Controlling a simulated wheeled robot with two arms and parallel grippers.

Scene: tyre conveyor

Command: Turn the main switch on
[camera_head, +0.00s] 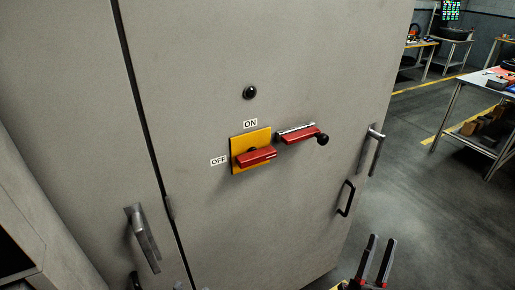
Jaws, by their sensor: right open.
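The main switch is a red handle (256,156) on a yellow plate (236,142), fixed to the front of a grey cabinet. The handle lies nearly level across the plate, its left end towards the OFF label (218,161). The ON label (250,123) is above the plate. My right gripper (376,255) is at the bottom edge, below and right of the switch, its two dark fingers pointing up, apart and empty. It is well clear of the switch. I do not make out my left gripper.
A second red handle with a black knob (322,139) sits just right of the switch. A black round button (250,92) is above. Metal handles (373,151) and a black pull (345,198) stick out from the cabinet (200,60). Tables (490,80) stand behind at right; floor between is clear.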

